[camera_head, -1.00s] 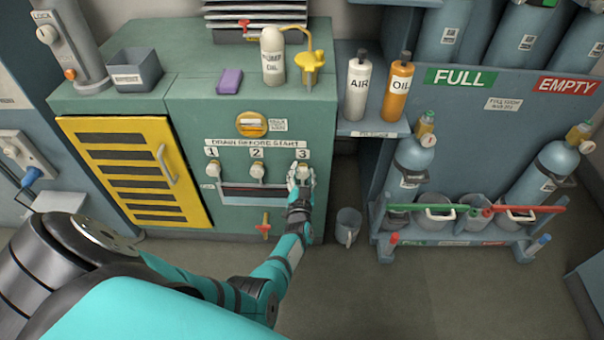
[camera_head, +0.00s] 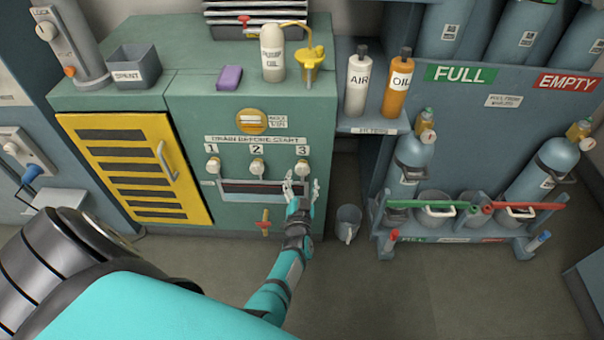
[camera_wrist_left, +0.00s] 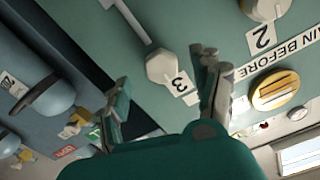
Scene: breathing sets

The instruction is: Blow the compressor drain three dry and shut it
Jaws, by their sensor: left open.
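Drain three is a pale knob (camera_head: 303,168) under the label 3 on the green compressor front. It also shows in the left wrist view (camera_wrist_left: 163,68), beside its label 3 (camera_wrist_left: 178,86). My left gripper (camera_head: 299,186) is open and empty, just below and in front of this knob. In the left wrist view the fingers of my left gripper (camera_wrist_left: 165,92) are spread apart, with the knob beyond and between them. I cannot tell whether the drain is open or shut. My right gripper is not in view.
Drain knobs one (camera_head: 213,166) and two (camera_head: 257,168) sit to the left, above a dark slot (camera_head: 250,188). A red-handled valve (camera_head: 264,224) is lower down. A grey mug (camera_head: 348,224) stands on the floor to the right, near the cylinder rack (camera_head: 470,150).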

